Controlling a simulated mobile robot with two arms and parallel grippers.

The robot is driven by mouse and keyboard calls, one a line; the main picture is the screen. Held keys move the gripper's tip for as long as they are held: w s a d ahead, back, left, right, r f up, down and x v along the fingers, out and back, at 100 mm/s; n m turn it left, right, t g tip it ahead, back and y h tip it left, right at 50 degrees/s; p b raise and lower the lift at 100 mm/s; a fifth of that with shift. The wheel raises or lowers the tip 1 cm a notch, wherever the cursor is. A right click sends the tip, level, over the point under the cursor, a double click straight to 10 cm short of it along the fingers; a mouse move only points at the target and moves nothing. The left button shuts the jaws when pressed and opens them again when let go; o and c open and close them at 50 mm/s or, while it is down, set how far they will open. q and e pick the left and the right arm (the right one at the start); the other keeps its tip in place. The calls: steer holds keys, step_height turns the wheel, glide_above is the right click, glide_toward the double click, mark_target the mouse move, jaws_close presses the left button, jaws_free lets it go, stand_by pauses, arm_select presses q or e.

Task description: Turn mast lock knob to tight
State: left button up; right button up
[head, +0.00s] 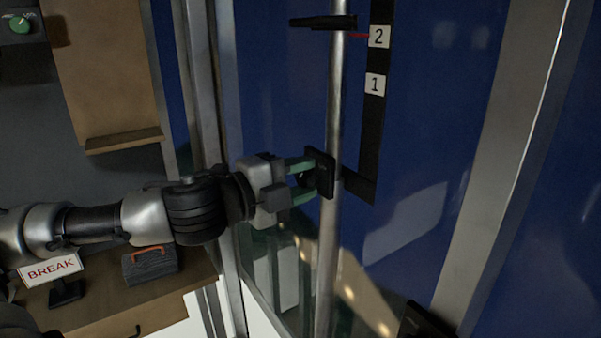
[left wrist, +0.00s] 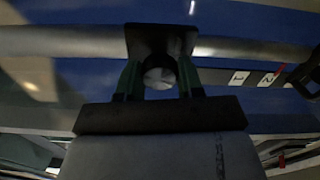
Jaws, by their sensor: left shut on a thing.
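The mast (head: 334,110) is a thin grey vertical pole in front of a blue panel. A black lock block (head: 321,172) sits on it at mid height. In the left wrist view the mast (left wrist: 70,41) runs sideways and the round grey mast lock knob (left wrist: 159,77) shows in front of the black block (left wrist: 160,38). My left gripper (head: 306,178) reaches in from the left with green fingers. It is shut on the knob, one finger on each side, also in the left wrist view (left wrist: 159,80). The knob is mostly hidden in the head view. My right gripper is not in view.
A black scale strip with labels 2 (head: 379,37) and 1 (head: 375,84) stands right of the mast. A black handle-like bar (head: 322,22) crosses the mast above. A BREAK sign (head: 51,269) and a dark box (head: 150,264) stand on a wooden counter lower left.

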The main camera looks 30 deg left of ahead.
arm_select(q)
steer(key=shift+m, duration=0.8)
steer(key=o, duration=0.9)
